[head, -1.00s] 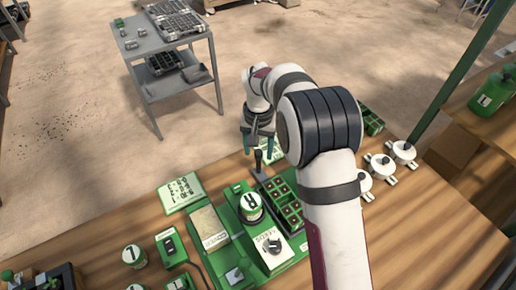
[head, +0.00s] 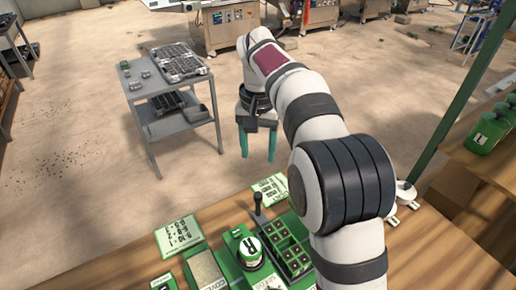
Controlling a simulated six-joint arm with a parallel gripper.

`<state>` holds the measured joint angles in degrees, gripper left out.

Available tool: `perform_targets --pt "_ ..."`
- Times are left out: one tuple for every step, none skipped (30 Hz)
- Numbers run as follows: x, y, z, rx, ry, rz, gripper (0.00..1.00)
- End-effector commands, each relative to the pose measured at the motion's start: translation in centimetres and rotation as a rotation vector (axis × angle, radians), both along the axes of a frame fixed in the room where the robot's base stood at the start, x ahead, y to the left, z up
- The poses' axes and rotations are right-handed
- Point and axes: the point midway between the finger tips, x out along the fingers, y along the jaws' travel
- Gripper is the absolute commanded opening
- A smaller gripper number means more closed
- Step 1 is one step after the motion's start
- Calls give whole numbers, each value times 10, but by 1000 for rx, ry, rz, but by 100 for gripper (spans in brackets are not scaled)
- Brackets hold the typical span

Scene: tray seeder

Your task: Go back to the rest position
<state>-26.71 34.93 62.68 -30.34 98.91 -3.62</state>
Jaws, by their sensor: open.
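My gripper (head: 258,150) hangs from the end of my raised arm, in the upper middle of the head view. Its two teal fingers point down and stand apart, with nothing between them. It is in the air, above and beyond the table's far edge as seen here. Below it on the wooden table (head: 118,243) is the green seeder (head: 228,240) with a round container marked R (head: 250,250), a black-knobbed lever (head: 257,207) and a green cell tray (head: 290,252). My arm hides part of the table's right side.
A grey metal cart (head: 170,126) with dark trays stands on the floor at the back left. Green-and-white cards (head: 178,236) lie near the table's far edge. A green post (head: 455,95) and a shelf with green bottles (head: 483,132) stand at the right. White lidded pots (head: 404,192) sit beside my arm.

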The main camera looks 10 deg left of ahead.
Motion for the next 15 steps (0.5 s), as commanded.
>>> perform_targets --pt "0 0 1 0 0 0 61" --pt "0 0 1 0 1 0 61" --pt "0 0 0 0 1 0 61" --pt "0 0 0 0 1 0 61" --pt "0 0 0 0 1 0 61" --pt "0 0 0 0 1 0 61" --pt "0 0 0 0 0 0 61" --pt "0 0 0 0 1 0 61" --pt "0 0 0 0 0 0 61" --pt "0 0 0 0 1 0 61" --pt "0 0 0 0 1 0 61" --pt "-1 -2 1 1 1 -3 61" --pt "-4 -7 4 3 2 -10 61" --pt "-9 -15 8 7 4 -22 61" --pt "-20 -32 16 14 8 -48 61"
